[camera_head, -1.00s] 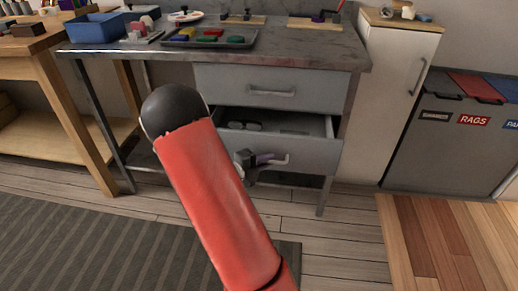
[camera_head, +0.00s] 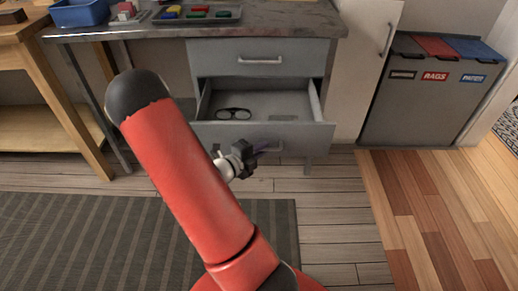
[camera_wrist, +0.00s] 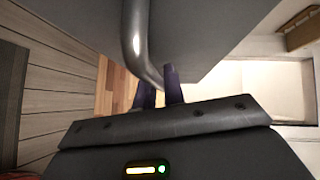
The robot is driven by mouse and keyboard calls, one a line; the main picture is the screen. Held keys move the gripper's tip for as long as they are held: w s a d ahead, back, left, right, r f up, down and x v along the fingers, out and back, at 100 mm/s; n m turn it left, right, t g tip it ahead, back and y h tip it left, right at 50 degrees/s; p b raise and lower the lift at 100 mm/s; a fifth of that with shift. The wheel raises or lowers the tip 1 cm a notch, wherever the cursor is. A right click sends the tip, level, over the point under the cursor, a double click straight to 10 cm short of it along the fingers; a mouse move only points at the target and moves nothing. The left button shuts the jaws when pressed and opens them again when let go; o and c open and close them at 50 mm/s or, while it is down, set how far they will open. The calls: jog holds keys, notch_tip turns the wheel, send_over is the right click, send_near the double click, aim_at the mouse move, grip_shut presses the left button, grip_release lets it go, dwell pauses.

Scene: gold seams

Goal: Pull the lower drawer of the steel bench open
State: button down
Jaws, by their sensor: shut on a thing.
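The steel bench (camera_head: 180,36) stands at the back. Its lower drawer (camera_head: 300,136) is pulled well out, and a pair of dark-rimmed glasses (camera_head: 234,113) lies inside. The upper drawer (camera_head: 290,58) is closed. My gripper (camera_head: 262,148) is at the front of the lower drawer, partly hidden by my wrist. In the wrist view, my gripper's purple fingers (camera_wrist: 160,90) are at the curved end of the bar handle (camera_wrist: 134,35) and are shut on it.
A wooden table (camera_head: 60,75) stands at the left and a white cabinet (camera_head: 362,60) at the right. Grey bins (camera_head: 420,110) with coloured lids are further right. A blue box (camera_head: 78,13) and a tray (camera_head: 195,18) sit on the bench top. Floor in front of the drawer is clear.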

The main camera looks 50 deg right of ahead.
jog(key=c, duration=1.5)
grip_release()
jog(key=a, duration=0.5)
jog(key=a+r, duration=0.1)
jog(key=a, duration=0.1)
jog(key=shift+w+a, duration=0.35)
jog(key=shift+r, duration=0.1)
